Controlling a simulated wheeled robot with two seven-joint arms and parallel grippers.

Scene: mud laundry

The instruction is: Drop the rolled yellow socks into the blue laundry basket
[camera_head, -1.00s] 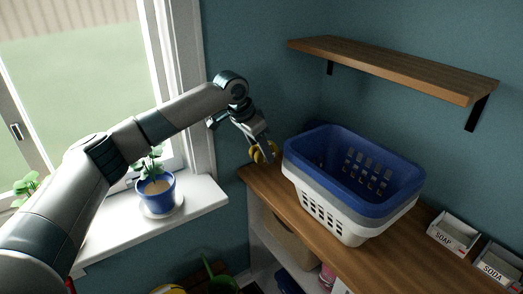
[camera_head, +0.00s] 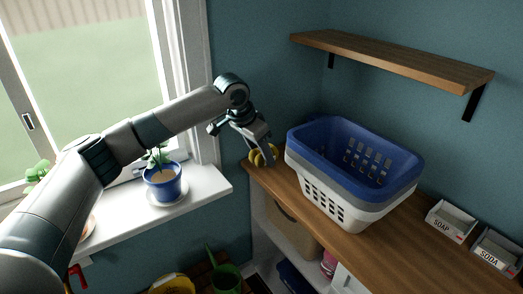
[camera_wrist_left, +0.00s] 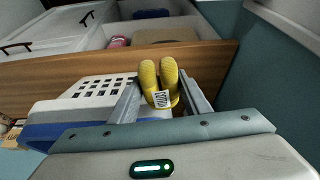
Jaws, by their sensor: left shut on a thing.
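The rolled yellow socks (camera_head: 258,156) are between the fingers of my left gripper (camera_head: 267,150), at the left end of the wooden counter. In the left wrist view the yellow socks (camera_wrist_left: 160,82) show as two rounded lobes with a white printed tag, held between the two fingers (camera_wrist_left: 157,100). My left gripper is shut on them. The blue laundry basket (camera_head: 300,133) sits on the counter just right of the gripper, nested in or stacked with grey and white baskets. Its open top faces up and its visible inside looks empty. My right gripper is not in view.
The wooden counter (camera_head: 395,250) carries SOAP (camera_head: 450,221) and SODA (camera_head: 496,250) boxes at the right. A wooden shelf (camera_head: 390,62) is on the wall above the basket. A potted plant (camera_head: 163,183) stands on the windowsill at the left.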

